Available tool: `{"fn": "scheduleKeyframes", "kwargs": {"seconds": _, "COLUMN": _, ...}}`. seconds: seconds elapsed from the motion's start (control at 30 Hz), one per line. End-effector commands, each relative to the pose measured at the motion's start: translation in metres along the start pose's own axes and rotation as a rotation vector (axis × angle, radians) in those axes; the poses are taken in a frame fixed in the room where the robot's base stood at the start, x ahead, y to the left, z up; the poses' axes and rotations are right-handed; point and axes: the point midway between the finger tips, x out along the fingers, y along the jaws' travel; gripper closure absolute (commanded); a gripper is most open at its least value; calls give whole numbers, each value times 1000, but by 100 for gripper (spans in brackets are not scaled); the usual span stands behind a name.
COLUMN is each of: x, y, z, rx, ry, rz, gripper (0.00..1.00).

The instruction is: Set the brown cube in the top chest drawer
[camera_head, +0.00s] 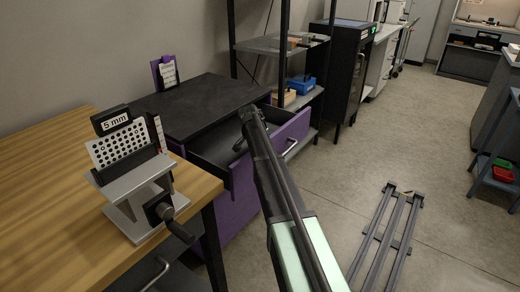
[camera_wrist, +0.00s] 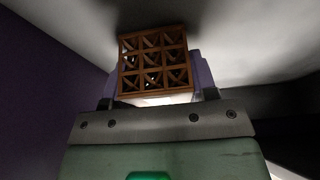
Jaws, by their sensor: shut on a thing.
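The brown cube (camera_wrist: 155,62) is an open lattice block. In the wrist view it sits at the end of my gripper (camera_wrist: 158,98), which is shut on it. The chest (camera_head: 200,103) has a black top and purple fronts. Its top drawer (camera_head: 292,137) is pulled open, with a dark interior and a bar handle on its purple front. In the head view my gripper (camera_head: 246,122) is over the open drawer. The cube cannot be made out there, hidden by the gripper and arm. How high it is above the drawer floor is unclear.
A wooden table (camera_head: 50,190) at left bears a grey test stand (camera_head: 140,185) with a "5 mm" sign and a crank. A shelf rack (camera_head: 285,55) with a blue bin (camera_head: 302,84) stands behind the chest.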

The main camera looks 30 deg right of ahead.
Motion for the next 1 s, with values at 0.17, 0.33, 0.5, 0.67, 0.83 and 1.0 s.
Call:
{"fn": "scheduleKeyframes", "kwargs": {"seconds": 0.17, "x": 4, "y": 0, "z": 1, "rx": 0, "ry": 0, "rz": 0, "gripper": 74}}
{"fn": "scheduleKeyframes", "kwargs": {"seconds": 0.33, "x": 2, "y": 0, "z": 1, "rx": 0, "ry": 0, "rz": 0, "gripper": 24}}
{"fn": "scheduleKeyframes", "kwargs": {"seconds": 0.5, "x": 2, "y": 0, "z": 1, "rx": 0, "ry": 0, "rz": 0, "gripper": 22}}
{"fn": "scheduleKeyframes", "kwargs": {"seconds": 0.67, "x": -1, "y": 0, "z": -1, "rx": 0, "ry": 0, "rz": 0, "gripper": 22}}
{"fn": "scheduleKeyframes", "kwargs": {"seconds": 0.83, "x": -29, "y": 0, "z": -3, "rx": 0, "ry": 0, "rz": 0, "gripper": 22}}
{"fn": "scheduleKeyframes", "kwargs": {"seconds": 1.0, "x": -77, "y": 1, "z": -5, "rx": -1, "ry": 0, "rz": 0, "gripper": 22}}
